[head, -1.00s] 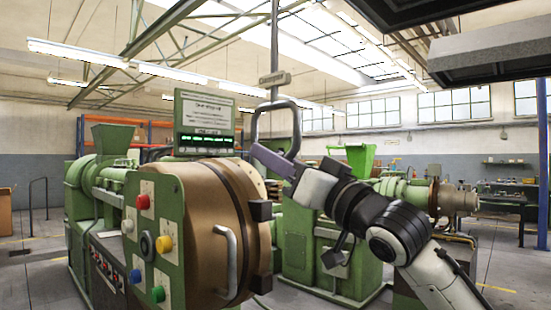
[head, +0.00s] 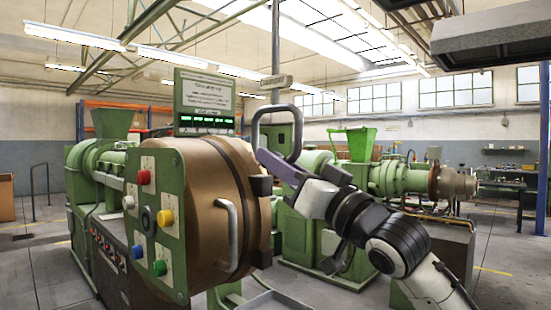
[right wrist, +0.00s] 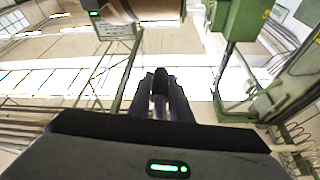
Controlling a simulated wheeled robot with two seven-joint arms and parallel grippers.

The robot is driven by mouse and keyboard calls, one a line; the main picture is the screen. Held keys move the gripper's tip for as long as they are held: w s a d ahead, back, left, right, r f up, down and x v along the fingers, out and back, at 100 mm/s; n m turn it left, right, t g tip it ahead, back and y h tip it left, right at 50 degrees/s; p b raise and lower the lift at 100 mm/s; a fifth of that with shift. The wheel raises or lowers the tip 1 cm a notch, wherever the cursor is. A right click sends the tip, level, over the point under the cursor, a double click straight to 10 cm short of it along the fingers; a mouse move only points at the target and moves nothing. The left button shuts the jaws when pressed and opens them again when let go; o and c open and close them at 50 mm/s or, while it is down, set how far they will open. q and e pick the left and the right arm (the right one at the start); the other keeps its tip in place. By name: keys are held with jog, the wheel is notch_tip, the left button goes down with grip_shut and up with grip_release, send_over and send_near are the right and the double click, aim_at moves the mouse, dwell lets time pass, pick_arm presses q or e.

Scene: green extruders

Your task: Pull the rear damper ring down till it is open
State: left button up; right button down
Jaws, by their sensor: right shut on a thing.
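The damper ring (head: 256,130) is a grey metal loop with rounded corners. It hangs at the lower end of a thin vertical rod (head: 275,40) with a small label plate (head: 277,81) just above the loop. My right gripper (head: 268,160) reaches in from the right and is shut on the bottom part of the ring. In the right wrist view the fingers (right wrist: 160,92) are close together around a grey piece, likely part of the ring. The rod's upper end is out of view. My left gripper is not in view.
A green extruder with a brown round head (head: 218,215), a pale handle and a coloured button panel (head: 155,210) stands close at left, below the ring. A second green extruder (head: 400,178) stands behind my right arm. A dark hood (head: 490,45) hangs at upper right.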

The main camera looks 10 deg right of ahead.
jog(key=c, duration=1.8)
grip_release()
jog(key=shift+f, duration=0.45)
jog(key=shift+o, duration=0.8)
jog(key=shift+r, duration=0.15)
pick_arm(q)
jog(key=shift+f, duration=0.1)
pick_arm(e)
jog(key=shift+s+d, duration=0.15)
jog(key=shift+s, duration=0.1)
pick_arm(q)
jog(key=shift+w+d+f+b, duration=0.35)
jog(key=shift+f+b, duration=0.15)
jog(key=shift+b, duration=0.65)
pick_arm(e)
jog(key=v, duration=0.9)
jog(key=shift+s, duration=0.35)
jog(key=shift+d, duration=0.15)
